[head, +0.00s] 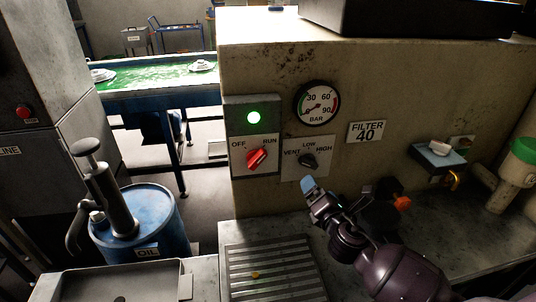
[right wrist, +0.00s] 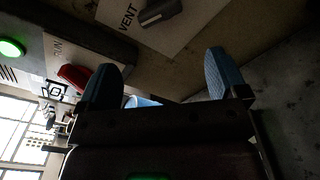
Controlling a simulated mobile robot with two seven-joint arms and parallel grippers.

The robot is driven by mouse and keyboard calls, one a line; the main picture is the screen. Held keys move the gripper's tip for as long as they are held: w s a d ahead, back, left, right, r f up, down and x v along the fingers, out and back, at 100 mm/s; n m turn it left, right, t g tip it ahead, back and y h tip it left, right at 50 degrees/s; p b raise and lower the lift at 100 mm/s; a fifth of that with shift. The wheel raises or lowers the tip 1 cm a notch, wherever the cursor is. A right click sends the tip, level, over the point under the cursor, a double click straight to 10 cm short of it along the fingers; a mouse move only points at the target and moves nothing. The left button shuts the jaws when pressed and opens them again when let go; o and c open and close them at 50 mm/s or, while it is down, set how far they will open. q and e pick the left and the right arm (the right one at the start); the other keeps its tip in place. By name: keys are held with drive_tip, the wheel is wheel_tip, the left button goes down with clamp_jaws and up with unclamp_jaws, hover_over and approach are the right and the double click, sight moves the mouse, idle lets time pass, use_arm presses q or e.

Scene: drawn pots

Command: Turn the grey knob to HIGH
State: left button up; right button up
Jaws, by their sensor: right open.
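The small dark grey knob (head: 308,161) sits on a pale plate marked VENT, LOW and HIGH on the wall. In the right wrist view the knob (right wrist: 161,13) is at the top edge, partly cut off, beside the word VENT. Which mark it points to I cannot tell clearly. My right gripper (head: 309,184), with blue fingertips, is just below the plate in the head view. In the right wrist view the gripper (right wrist: 160,62) is open, with nothing between its fingers and the knob beyond them. My left gripper is not in view.
A red knob (head: 257,158) marked OFF and RUN is left of the plate, under a lit green lamp (head: 254,117). A pressure gauge (head: 317,103) is above. A blue oil drum (head: 163,226) with a pump stands left; a metal grate (head: 272,272) lies below.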

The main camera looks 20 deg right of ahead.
sight(310, 165)
drive_tip(key=w+d+n, duration=0.1)
drive_tip(key=w, duration=0.2)
drive_tip(key=w+d+n, duration=0.1)
drive_tip(key=w, duration=0.2)
drive_tip(key=w+d, duration=0.1)
drive_tip(key=w, duration=0.3)
drive_tip(key=shift+r+n+h+p, duration=0.25)
drive_tip(key=shift+n+h+p, duration=0.05)
drive_tip(key=shift+n, duration=0.1)
drive_tip(key=shift+c, duration=0.3)
drive_tip(key=c, duration=0.9)
